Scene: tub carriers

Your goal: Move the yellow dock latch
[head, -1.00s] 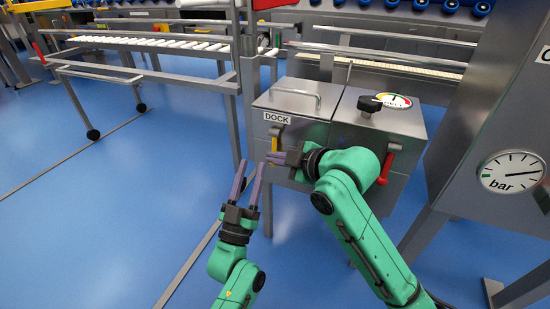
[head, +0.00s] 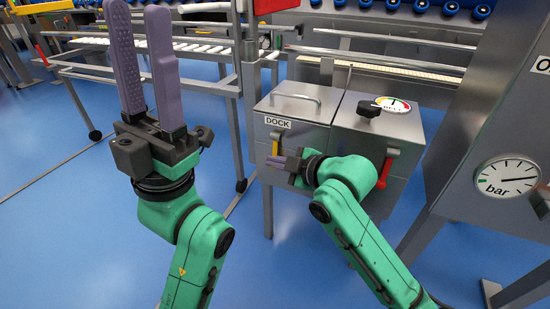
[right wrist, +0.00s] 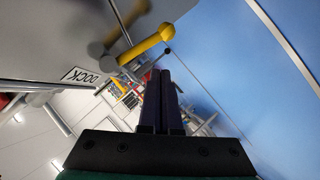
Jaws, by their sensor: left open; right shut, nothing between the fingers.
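The yellow dock latch (head: 275,146) is a small lever on the front of the grey metal cabinet, under the DOCK label (head: 278,122). It hangs roughly downward in the head view. My right gripper (head: 270,162) is shut and empty, with its purple fingers by the latch's lower end. In the right wrist view the yellow latch (right wrist: 146,47) lies just beyond the shut fingertips (right wrist: 158,74), with a small gap in the picture; whether they touch is hard to tell. My left gripper (head: 138,10) is open and empty, raised high at the left, far from the latch.
A red handle (head: 387,168) is on the same cabinet front, close to my right forearm. A pressure gauge (head: 507,177) stands at right.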

